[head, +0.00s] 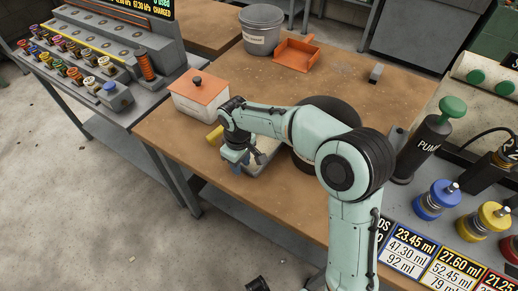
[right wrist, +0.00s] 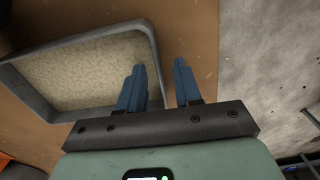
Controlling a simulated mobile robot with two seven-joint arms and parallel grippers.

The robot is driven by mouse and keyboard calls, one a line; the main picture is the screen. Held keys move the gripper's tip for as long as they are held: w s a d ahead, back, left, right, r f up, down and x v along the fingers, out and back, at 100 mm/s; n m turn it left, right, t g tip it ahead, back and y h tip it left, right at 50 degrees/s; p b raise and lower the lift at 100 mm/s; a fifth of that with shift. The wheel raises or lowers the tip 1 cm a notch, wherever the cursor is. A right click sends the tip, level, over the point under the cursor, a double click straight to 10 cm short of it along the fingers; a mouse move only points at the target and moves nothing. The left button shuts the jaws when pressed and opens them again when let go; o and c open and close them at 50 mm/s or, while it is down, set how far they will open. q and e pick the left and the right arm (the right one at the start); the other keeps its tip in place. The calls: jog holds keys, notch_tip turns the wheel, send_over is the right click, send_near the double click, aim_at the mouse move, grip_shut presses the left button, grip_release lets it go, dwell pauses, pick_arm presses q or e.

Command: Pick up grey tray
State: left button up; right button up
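The grey tray (right wrist: 85,112) has low walls and a pale, grainy beige inside. In the head view the tray (head: 262,169) lies on the wooden table near its front edge, largely hidden behind my right arm. My right gripper (head: 236,166) is at the tray's near side, pointing down. In the right wrist view its two blue fingers (right wrist: 159,84) are apart, and the tray's side wall runs between them in the picture. I cannot tell whether either finger touches it. My left gripper is not recognisable in these views.
A white box with an orange lid (head: 199,96) stands left of the tray, near a yellow object (head: 215,134). A dark round object (head: 330,105) is behind my arm. A grey bucket (head: 262,30) and orange dustpan-like tray (head: 295,54) stand at the back. A black pump (head: 425,147) is right.

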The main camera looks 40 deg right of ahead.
grip_shut()
jog(key=shift+r, duration=0.15)
pick_arm(q)
jog(key=r+p, duration=0.2)
jog(key=w+r+p, duration=0.1)
jog(key=r+p, duration=0.1)
jog(key=shift+w+r, duration=0.15)
jog(key=shift+w, duration=0.05)
pick_arm(e)
notch_tip(320, 180, up, 20)
